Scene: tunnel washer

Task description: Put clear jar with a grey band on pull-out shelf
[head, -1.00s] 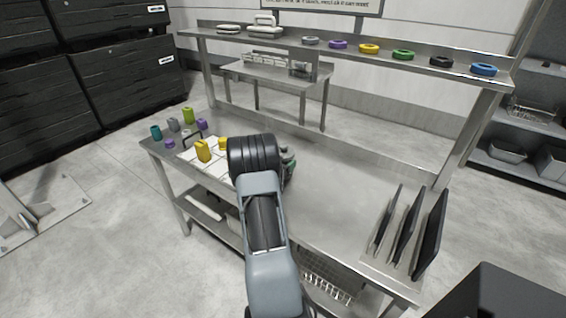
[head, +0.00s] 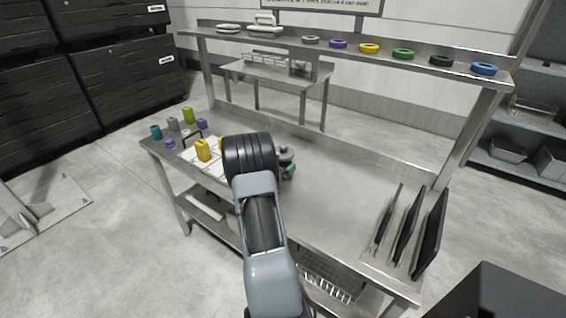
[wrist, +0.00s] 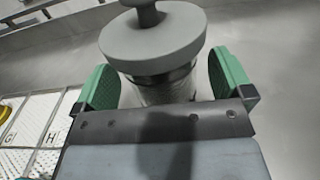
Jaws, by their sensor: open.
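In the wrist view a jar (wrist: 165,88) with a wide grey knobbed lid (wrist: 152,40) stands between the green-padded fingers of my gripper (wrist: 165,82). The fingers are apart on either side of it, with gaps visible. Its body below the lid looks clear with a dark band, partly hidden by my gripper. In the head view the grey lid (head: 286,153) shows just right of my wrist, and a green fingertip of my gripper (head: 290,170) is beside it; my arm hides the rest. I cannot make out a pull-out shelf for certain.
A white marked board (head: 190,155) with a yellow container (head: 203,150) lies at the bench's left. Several small coloured containers stand beyond it. Black upright trays (head: 405,225) stand at the right. An upper shelf (head: 345,55) with coloured rings runs behind. The bench middle (head: 340,195) is clear.

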